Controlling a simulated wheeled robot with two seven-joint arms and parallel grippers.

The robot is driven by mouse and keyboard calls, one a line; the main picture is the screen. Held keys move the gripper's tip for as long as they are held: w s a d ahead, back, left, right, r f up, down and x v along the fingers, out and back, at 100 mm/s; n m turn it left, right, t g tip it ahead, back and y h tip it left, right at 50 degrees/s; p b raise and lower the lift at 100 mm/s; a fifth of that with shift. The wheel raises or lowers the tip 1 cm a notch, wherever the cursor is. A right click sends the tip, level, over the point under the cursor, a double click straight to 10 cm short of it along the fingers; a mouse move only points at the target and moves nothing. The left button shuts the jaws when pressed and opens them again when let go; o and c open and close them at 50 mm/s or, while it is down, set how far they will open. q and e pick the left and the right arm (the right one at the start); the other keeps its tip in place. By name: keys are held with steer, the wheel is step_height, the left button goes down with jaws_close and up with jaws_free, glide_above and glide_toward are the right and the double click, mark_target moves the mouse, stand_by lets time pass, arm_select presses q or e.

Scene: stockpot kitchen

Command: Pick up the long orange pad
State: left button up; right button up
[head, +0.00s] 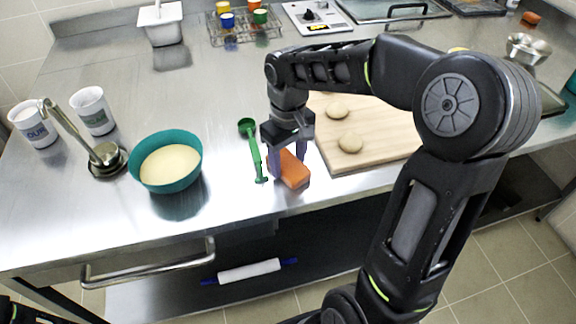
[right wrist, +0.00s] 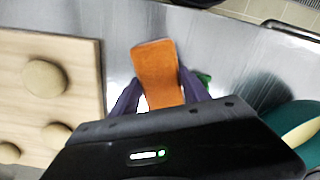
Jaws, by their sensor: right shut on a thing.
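The long orange pad (head: 293,170) is at the front of the steel counter, just left of the wooden board. My right gripper (head: 288,160) reaches down over it and is shut on it, one finger on each side. In the right wrist view the orange pad (right wrist: 155,72) sticks out from between the two purple-grey fingers (right wrist: 156,92). I cannot tell whether the pad still touches the counter. My left gripper is not in view; only a dark bit of my own body shows at the bottom left corner.
A wooden board (head: 375,150) with dough pieces lies right of the pad. A green spoon-like tool (head: 254,150) lies just left of it. A teal bowl (head: 167,162) of batter stands further left, near a ladle stand and two cups (head: 92,110). A rolling pin (head: 249,271) lies on the lower shelf.

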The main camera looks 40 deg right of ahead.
mark_target(288, 163)
steer(key=c, duration=0.5)
step_height(288, 163, up, 10)
stand_by(0.4)
stand_by(0.4)
steer(key=o, duration=0.9)
steer(key=c, duration=0.6)
